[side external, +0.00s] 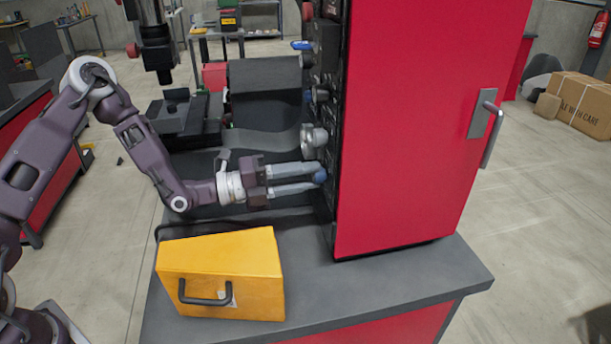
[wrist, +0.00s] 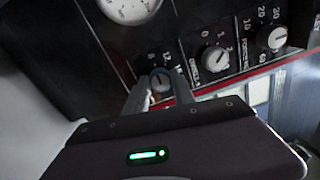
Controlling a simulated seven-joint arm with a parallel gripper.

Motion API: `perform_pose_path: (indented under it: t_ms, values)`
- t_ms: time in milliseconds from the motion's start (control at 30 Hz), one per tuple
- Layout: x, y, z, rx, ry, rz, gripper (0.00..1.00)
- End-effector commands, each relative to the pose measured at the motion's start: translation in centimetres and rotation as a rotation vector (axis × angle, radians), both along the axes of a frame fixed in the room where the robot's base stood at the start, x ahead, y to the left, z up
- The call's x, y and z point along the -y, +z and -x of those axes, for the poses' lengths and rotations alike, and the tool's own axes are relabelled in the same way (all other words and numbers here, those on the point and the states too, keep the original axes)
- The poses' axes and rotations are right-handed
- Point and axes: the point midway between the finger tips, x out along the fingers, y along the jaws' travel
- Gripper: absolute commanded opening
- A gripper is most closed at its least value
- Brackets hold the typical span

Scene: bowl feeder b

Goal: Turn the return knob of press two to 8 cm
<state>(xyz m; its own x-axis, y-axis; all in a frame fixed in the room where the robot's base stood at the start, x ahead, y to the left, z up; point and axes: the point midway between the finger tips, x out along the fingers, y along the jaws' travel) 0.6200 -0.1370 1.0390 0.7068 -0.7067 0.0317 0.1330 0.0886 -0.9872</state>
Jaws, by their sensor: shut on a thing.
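A small blue knob (side external: 320,176) sits low on the black control panel on the left side of the red cabinet (side external: 420,130). My gripper (side external: 318,177) reaches it from the left, with both grey fingers around the knob. In the wrist view my gripper (wrist: 161,91) is shut on the knob (wrist: 160,82). A scale with small numbers, a 6 and a 12 among them, surrounds the knob. Its pointer is too small to read, and the fingers hide part of the scale. I cannot see a label naming press two.
Two more pale knobs, the middle one (wrist: 214,58) and the right one (wrist: 271,38), sit beside the held knob. A round white gauge (wrist: 128,8) is above. A silver fitting (side external: 314,138) is above my fingers. A yellow case (side external: 225,262) stands on the grey bench (side external: 390,292) below my gripper.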

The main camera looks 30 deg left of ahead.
Motion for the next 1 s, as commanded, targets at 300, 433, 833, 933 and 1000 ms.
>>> perform_pose_path:
  t_ms: [300,433,833,933,1000]
  values:
    - [-0.01,-0.08,0.05,-0.016,0.0,0.013,0.0]
    - [-0.01,-0.08,0.05,-0.015,0.0,0.012,0.0]
    - [0.0,-0.03,0.02,-0.013,0.0,0.011,0.52]
    - [-0.12,-0.04,0.11,-0.013,0.001,0.011,0.52]
    - [-0.77,-0.1,0.65,-0.014,0.002,0.01,0.52]
